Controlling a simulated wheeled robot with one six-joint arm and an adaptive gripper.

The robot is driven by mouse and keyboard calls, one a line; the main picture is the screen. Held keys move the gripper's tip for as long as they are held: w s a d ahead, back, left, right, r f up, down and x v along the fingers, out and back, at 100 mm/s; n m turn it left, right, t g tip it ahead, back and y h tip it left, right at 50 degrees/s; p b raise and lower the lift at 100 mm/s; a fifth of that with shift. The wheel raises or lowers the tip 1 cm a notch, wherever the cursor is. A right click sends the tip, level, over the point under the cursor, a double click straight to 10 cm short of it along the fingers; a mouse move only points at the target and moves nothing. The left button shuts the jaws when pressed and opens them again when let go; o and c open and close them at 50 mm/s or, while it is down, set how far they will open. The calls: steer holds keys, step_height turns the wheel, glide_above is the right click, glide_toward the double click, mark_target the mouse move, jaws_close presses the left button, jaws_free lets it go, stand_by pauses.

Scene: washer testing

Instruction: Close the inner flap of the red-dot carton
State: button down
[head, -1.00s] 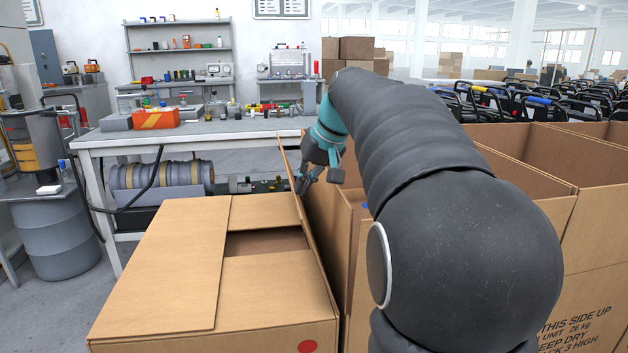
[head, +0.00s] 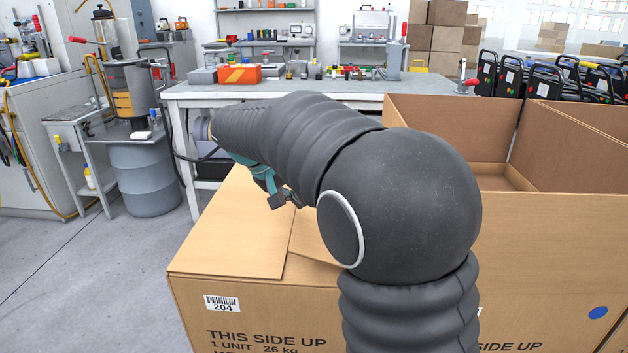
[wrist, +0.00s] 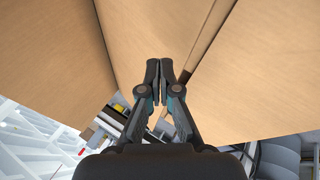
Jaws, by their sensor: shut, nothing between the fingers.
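The near carton (head: 255,312) stands in front of me in the head view, with a barcode label and printing on its side. No red dot shows on it now; my arm covers part of that side. A wide top flap (head: 235,230) lies flat on its left, and a smaller panel (head: 312,240) shows beside it. My arm hides the rest of the top. My gripper (head: 284,198) is over the carton top, shut and empty. In the wrist view the closed fingertips (wrist: 160,68) are close to cardboard panels (wrist: 150,30), with a narrow dark gap right of them. Contact cannot be told.
An open carton (head: 560,230) with a blue dot (head: 598,313) stands to the right. A workbench (head: 330,88) with tools and an orange box (head: 240,73) is behind. A grey drum (head: 145,175) stands left. The floor at the left front is clear.

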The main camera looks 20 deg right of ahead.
steer(key=f, duration=0.2)
steer(key=a+f+h+b, duration=0.1)
steer(key=f, duration=0.1)
steer(key=w+a+f+h, duration=0.1)
steer(key=f, duration=0.1)
steer(key=shift+a+n+g, duration=0.2)
steer(key=shift+n+g, duration=0.1)
steer(key=shift+a+f+h+b, duration=0.25)
steer(key=shift+f+h+b, duration=0.15)
steer(key=shift+f+h, duration=0.5)
steer(key=shift+f, duration=0.1)
steer(key=w+p+v, duration=0.1)
steer(key=p+v, duration=0.4)
steer(key=v, duration=0.5)
steer(key=s+d+r+y, duration=0.3)
steer(key=s+d+y, duration=0.35)
steer(key=s, duration=0.65)
steer(key=s+d+f+t+y, duration=0.1)
steer(key=s+t+y, duration=0.1)
steer(key=s, duration=0.6)
steer(key=s+d+f+t+y, duration=0.1)
steer(key=s+d+f+t, duration=0.1)
steer(key=s, duration=0.7)
steer(key=shift+d+f+n+y, duration=0.25)
steer(key=shift+f+n+y, duration=0.05)
steer(key=shift+n+y, duration=0.1)
